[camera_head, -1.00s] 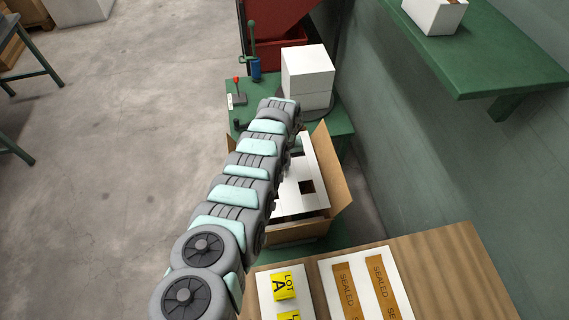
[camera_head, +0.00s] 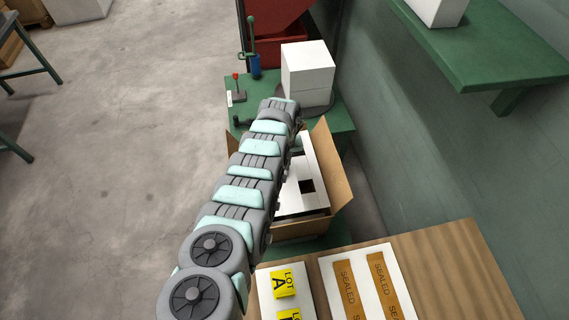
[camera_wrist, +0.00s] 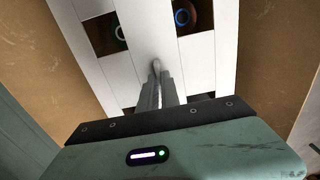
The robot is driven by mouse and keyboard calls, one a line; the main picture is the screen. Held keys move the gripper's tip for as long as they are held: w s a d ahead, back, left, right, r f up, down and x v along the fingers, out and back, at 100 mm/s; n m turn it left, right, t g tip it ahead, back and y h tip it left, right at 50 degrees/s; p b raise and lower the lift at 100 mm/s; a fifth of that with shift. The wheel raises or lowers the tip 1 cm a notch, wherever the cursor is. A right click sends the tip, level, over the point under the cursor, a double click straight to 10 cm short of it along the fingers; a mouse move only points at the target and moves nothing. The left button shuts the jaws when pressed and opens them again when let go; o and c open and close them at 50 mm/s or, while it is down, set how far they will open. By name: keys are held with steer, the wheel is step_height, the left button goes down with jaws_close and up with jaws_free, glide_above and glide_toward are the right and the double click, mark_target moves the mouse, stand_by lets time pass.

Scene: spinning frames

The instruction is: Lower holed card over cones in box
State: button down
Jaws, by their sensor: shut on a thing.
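The white holed card (camera_head: 292,204) lies level within the open cardboard box (camera_head: 340,184) in the head view. One square hole shows clearly; my arm covers much of the card's left side. In the wrist view my gripper (camera_wrist: 156,72) is shut on a part at the middle of the card (camera_wrist: 210,58). Through two of its holes I see round cone ends, one with a pale green ring (camera_wrist: 121,32) and one with a blue ring (camera_wrist: 181,16). Two other holes are partly hidden by the gripper. I cannot tell whether the card touches the cones.
Box flaps stand open around the card. Behind it is a green table with a stack of white blocks (camera_head: 307,72) and a blue-and-green lever device (camera_head: 255,66). A wooden table (camera_head: 440,262) with labels is in front. A green shelf (camera_head: 490,50) juts from the right wall.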

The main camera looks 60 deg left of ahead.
mark_target(284, 174)
steer(key=shift+f+b, duration=1.35)
steer(key=shift+f, duration=0.35)
steer(key=shift+f, duration=0.1)
steer(key=shift+f+b, duration=1.4)
steer(key=shift+f+b, duration=1.15)
steer(key=shift+f, duration=0.05)
steer(key=shift+f, duration=0.15)
steer(key=c, duration=1.5)
jaws_free()
steer(key=shift+o, duration=0.6)
